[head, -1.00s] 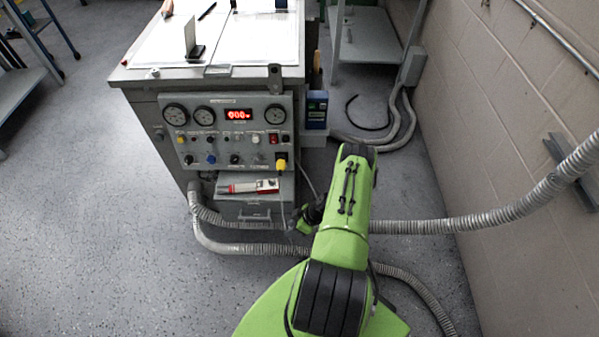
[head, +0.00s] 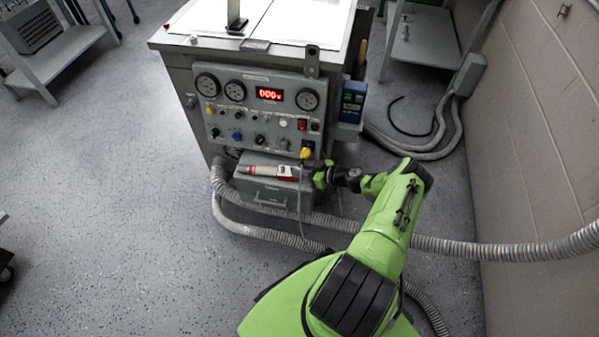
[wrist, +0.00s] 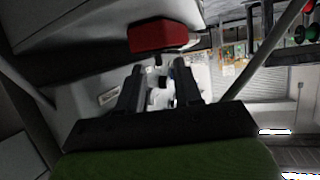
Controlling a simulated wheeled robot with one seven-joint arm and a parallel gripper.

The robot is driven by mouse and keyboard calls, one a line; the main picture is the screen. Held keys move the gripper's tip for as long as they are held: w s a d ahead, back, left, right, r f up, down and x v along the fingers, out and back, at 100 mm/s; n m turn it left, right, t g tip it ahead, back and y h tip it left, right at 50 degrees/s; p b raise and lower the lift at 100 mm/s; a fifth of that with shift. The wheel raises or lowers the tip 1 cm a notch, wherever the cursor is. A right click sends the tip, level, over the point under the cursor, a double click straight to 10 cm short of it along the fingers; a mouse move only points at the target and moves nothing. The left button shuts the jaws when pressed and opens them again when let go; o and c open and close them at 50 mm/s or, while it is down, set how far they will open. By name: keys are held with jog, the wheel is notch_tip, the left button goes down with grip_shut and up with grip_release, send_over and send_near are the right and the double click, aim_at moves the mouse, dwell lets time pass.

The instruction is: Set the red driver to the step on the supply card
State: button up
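The driver (head: 285,172), with a red end and a long pale grey shaft, lies on a grey ledge below the control panel. Its red body (wrist: 163,37) shows in the wrist view just beyond my fingertips. My gripper (wrist: 158,78) has its two dark fingers apart, with a gap and no held object between them. In the head view my gripper (head: 322,177) is at the right, red end of the driver. Whether it touches the driver I cannot tell. White sheets (head: 292,20) lie on the cabinet top; no supply card can be picked out or read.
The grey panel (head: 262,110) carries dials, a red lit display (head: 270,94), knobs, and a yellow plug (head: 305,152). A blue box (head: 353,102) is on the cabinet's right side. Grey conduit (head: 470,248) runs across to the wall.

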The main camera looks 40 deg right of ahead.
jog(key=shift+w+a+f, duration=0.25)
jog(key=shift+w+a, duration=0.05)
jog(key=shift+w, duration=0.25)
grip_shut()
jog(key=shift+a+r+m+h+p, duration=0.2)
jog(key=shift+m+h+p, duration=0.15)
jog(key=shift+p, duration=0.25)
jog(key=shift+f+m+h+p, duration=0.15)
jog(key=shift+m+h+p, duration=0.2)
jog(key=shift+h+p, duration=0.1)
grip_release()
